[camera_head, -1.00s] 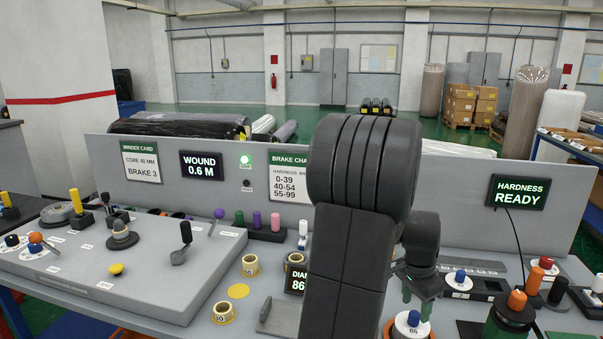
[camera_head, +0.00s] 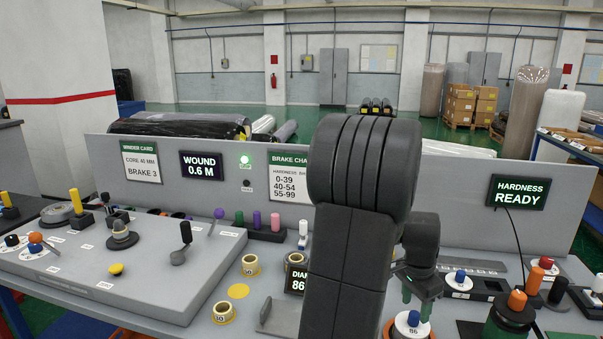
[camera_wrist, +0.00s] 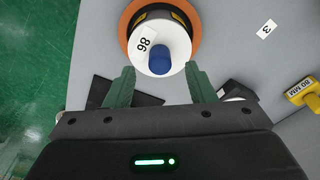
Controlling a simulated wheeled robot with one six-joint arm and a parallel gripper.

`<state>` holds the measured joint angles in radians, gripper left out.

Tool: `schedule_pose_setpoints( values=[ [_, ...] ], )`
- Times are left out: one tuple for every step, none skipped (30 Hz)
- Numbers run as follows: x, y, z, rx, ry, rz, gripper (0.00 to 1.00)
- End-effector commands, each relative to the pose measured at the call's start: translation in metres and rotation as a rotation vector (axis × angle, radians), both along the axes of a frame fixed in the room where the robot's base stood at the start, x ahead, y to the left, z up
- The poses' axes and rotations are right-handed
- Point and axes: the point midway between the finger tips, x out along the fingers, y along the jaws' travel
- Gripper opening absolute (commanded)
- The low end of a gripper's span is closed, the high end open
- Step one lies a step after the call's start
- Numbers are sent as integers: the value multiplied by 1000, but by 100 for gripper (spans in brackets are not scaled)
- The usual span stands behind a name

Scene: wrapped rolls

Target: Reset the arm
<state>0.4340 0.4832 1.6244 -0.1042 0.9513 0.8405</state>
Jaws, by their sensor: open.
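My arm rises in the middle of the head view and bends down to the right. My gripper (camera_head: 421,289) has green fingers and hangs over the front right of the bench. In the wrist view my gripper (camera_wrist: 160,84) is open, its fingers apart on either side of a blue knob (camera_wrist: 156,58). The knob stands on a white round piece (camera_wrist: 160,26) marked 86, with an orange ring around its base. The same white piece shows in the head view (camera_head: 401,324). I cannot tell whether the fingers touch anything; a gap shows on both sides of the knob.
A grey sloped console (camera_head: 75,268) with knobs and levers fills the left. An upright panel (camera_head: 340,170) with signs runs along the back, including a "HARDNESS READY" display (camera_head: 518,192). A dark green device with an orange knob (camera_head: 517,300) stands close on the right.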

Motion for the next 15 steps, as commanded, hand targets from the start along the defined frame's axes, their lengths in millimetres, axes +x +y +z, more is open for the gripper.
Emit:
schedule_pose_setpoints(
  values=[
    [0, -1, -11, 2, 4, 0, 50],
    [0, -2, -17, 2, 5, -1, 50],
    [0, -3, -25, 2, 4, -1, 50],
    [0, -3, -31, 2, 5, -1, 50],
    [0, -4, -37, 2, 5, -1, 50],
    [1, -5, -31, 0, 0, -1, 50],
    [2, -5, -23, -1, -3, -1, 50],
    [1, -4, -19, -1, -2, -1, 50],
    [1, -4, -14, -1, -1, -1, 50],
    [1, -4, -10, -1, -1, -1, 50],
    [1, -4, -6, -1, -1, -1, 50],
    [2, -4, -1, -1, -1, 0, 50],
    [1, -4, -1, 1, 1, 0, 50],
    [1, -4, 1, 0, 0, 0, 50],
    [2, -4, 8, -1, -1, 0, 50]
  ],
)
